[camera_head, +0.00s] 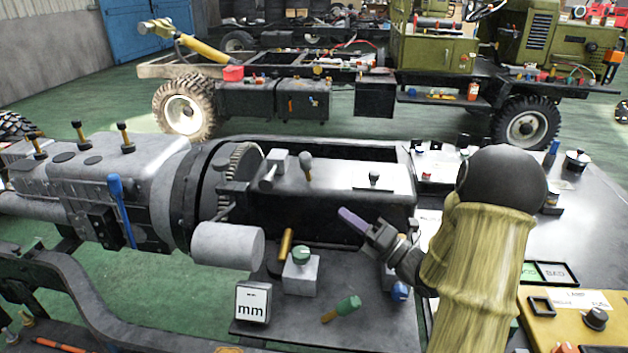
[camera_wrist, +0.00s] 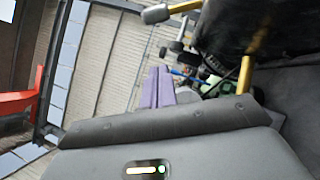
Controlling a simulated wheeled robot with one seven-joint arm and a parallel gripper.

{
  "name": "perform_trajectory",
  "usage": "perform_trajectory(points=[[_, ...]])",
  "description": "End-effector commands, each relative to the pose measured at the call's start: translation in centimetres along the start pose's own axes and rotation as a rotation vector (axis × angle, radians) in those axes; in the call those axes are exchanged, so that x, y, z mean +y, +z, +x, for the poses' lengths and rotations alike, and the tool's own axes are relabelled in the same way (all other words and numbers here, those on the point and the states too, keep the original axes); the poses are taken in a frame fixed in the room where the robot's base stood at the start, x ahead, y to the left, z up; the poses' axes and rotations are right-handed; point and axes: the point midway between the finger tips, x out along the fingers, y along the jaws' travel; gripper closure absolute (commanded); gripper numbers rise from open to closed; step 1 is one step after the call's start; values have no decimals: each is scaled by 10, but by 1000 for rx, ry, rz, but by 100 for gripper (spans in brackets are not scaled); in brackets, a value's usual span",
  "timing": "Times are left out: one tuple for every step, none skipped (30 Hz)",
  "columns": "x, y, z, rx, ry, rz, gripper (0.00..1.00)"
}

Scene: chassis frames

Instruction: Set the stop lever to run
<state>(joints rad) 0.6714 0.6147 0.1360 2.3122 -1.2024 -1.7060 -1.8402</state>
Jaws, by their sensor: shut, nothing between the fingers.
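My gripper (camera_head: 352,220) has purple fingers pressed together. It is in front of the dark side of the engine block (camera_head: 385,168), with nothing held. In the wrist view, the shut fingers (camera_wrist: 158,88) show at the centre. A short lever with a grey knob (camera_head: 305,163) stands at the block's top, left of and above the fingers. A brass rod (camera_head: 286,243) sticks up lower left of them. The wrist view shows a grey knob on a brass arm (camera_wrist: 156,14) and a brass rod (camera_wrist: 245,75). No run or stop marking is legible, so I cannot tell which is the stop lever.
A box with a green knob (camera_head: 300,255), an "mm" display (camera_head: 253,302) and a green-handled tool (camera_head: 347,306) are on the bench below. A grey cylinder (camera_head: 228,245) juts out at left. The gearbox has a blue lever (camera_head: 117,195). A truck chassis (camera_head: 345,82) stands behind.

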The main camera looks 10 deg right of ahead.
Motion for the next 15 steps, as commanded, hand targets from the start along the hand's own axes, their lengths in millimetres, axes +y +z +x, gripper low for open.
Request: perform_trajectory(points=[[0,0,0,0,0,0,100],[0,0,1,0,0,0,100],[0,0,2,1,0,0,100],[0,0,3,1,0,0,100],[0,0,5,1,0,0,100],[0,0,8,2,0,0,100],[0,0,11,2,0,0,100],[1,0,14,2,0,0,100],[1,0,20,3,1,1,100],[1,0,24,3,1,1,100],[1,0,28,2,1,1,100],[1,0,35,3,0,1,100],[1,0,40,3,1,1,100],[1,0,46,3,1,2,100],[1,0,53,3,0,2,100]])
